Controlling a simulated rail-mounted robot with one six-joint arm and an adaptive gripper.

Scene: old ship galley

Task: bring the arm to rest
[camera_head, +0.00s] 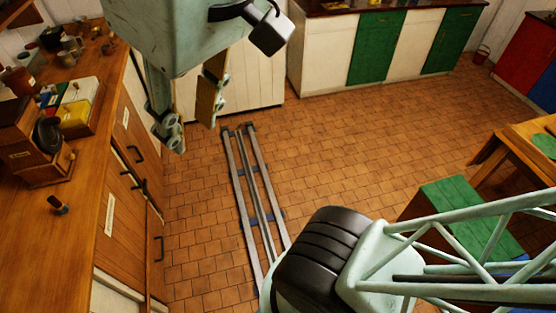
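My gripper (194,127) hangs at the upper left of the head view, fingers pointing down. Its two fingers are apart, with floor and cabinet showing between them, and nothing is held. It is in the air to the right of the left wooden counter (85,215), touching nothing that I can see. The pale green housing of my arm's end is cut off by the top edge. A black joint and a pale green lattice link of my arm fill the lower right.
The left counter carries a wooden box (28,150), a tray with a yellow item (73,114) and a small dark object (58,205). Rails (238,190) run along the tiled floor (330,150). A green-topped stool (460,205) and wooden table (515,148) stand right. The mid floor is clear.

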